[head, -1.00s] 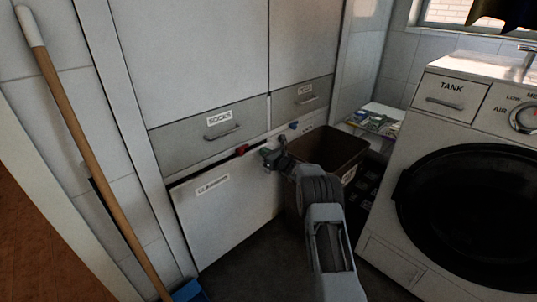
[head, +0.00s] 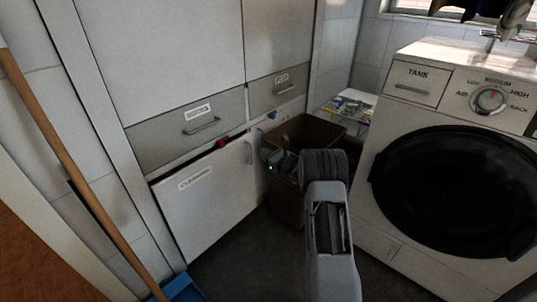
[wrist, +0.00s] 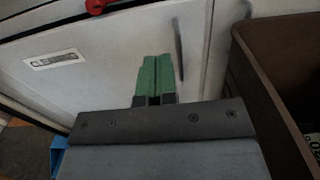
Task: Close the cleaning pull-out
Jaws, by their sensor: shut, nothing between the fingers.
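The cleaning pull-out (head: 205,205) is a white front panel with a label, low in the cabinet in the head view. A thin dark gap with a red item shows above its top edge, so it stands slightly out. Its upright handle (head: 249,153) is near its right edge. My gripper (head: 266,156) is shut and empty, just right of the handle in the head view. In the wrist view, my green fingertips (wrist: 157,65) are together in front of the panel (wrist: 110,65), left of the handle (wrist: 179,50). I cannot tell whether they touch the panel.
A brown bin (head: 318,131) stands right of the pull-out, close to my gripper. A washing machine (head: 450,190) fills the right side. A broom (head: 75,165) and blue dustpan (head: 180,290) are at the left. Dark floor lies in front of the panel.

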